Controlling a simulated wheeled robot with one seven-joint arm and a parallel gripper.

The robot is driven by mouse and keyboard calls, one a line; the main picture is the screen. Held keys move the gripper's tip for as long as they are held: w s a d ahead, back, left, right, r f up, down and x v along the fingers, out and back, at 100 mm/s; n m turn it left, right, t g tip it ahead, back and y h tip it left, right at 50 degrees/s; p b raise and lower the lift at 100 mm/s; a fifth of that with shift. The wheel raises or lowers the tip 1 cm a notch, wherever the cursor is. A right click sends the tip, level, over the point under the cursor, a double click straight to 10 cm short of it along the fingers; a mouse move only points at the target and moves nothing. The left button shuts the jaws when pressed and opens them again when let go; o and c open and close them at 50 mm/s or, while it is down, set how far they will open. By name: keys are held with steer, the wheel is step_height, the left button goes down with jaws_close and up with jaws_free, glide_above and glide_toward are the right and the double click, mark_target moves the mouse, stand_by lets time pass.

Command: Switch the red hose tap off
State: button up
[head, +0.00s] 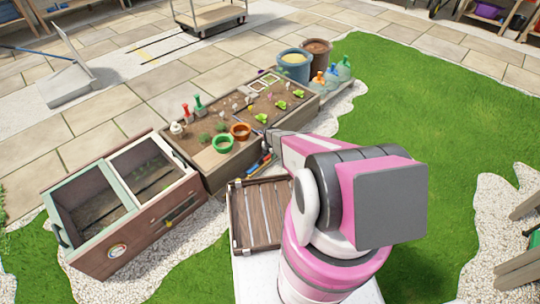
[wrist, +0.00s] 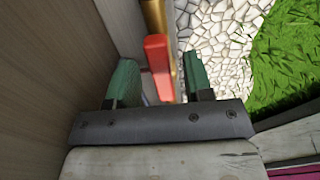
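The red tap handle (wrist: 159,58) is a flat red lever in the wrist view, beside the wooden side of a planter. Its brass-coloured body (wrist: 155,16) shows just beyond it. My gripper (wrist: 158,72) is open, with one green finger on each side of the red lever. Narrow gaps show between the lever and both fingers, so it does not look clamped. The lever's lower end is partly hidden behind the gripper's dark bar. In the head view my gripper is at the planter's near right side, and my arm largely hides the tap.
The wooden planter bed (head: 203,160) with pots and seedlings stands close on the left. A slatted wooden crate (head: 240,238) lies below the arm. A cold frame (head: 135,225) stands at lower left. White gravel (wrist: 215,30) and open grass (head: 430,110) lie to the right.

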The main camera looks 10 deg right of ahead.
step_height(320, 180, up, 11)
stand_by(0.6)
stand_by(0.3)
steer(key=s+r+m, duration=0.8)
steer(key=s+r, duration=0.1)
steer(key=r, duration=0.3)
steer(key=s+r+m, duration=0.9)
steer(key=r, duration=0.4)
steer(key=s+r+m, duration=0.8)
steer(key=s+r, duration=0.1)
steer(key=r, duration=0.3)
steer(key=shift+s+a+r, duration=0.25)
steer(key=shift+s+r, duration=0.05)
steer(key=shift+r, duration=0.05)
